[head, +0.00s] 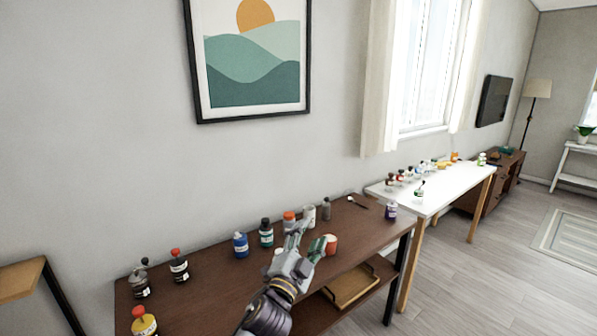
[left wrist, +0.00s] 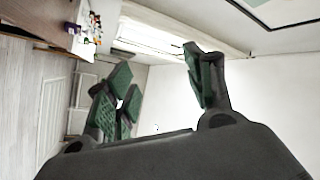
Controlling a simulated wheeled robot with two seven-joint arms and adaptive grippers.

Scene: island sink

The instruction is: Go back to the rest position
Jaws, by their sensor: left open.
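My left gripper (head: 309,240) is over the brown table (head: 205,282) in the head view, reaching in from the bottom. Its fingers are apart and nothing is between them. In the left wrist view, the same gripper (left wrist: 160,90) shows its green finger pads spread wide, with wall and window behind them. A red-topped jar (head: 331,244) stands just right of the fingers in the head view; I cannot tell whether they touch. My right gripper is in neither view.
Several bottles stand on the brown table, among them a blue bottle (head: 240,245), a green-labelled bottle (head: 266,233) and a yellow bottle (head: 144,322). A wooden tray (head: 352,286) lies on the lower shelf. A white table (head: 440,187) with small bottles stands beyond. Floor is clear at right.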

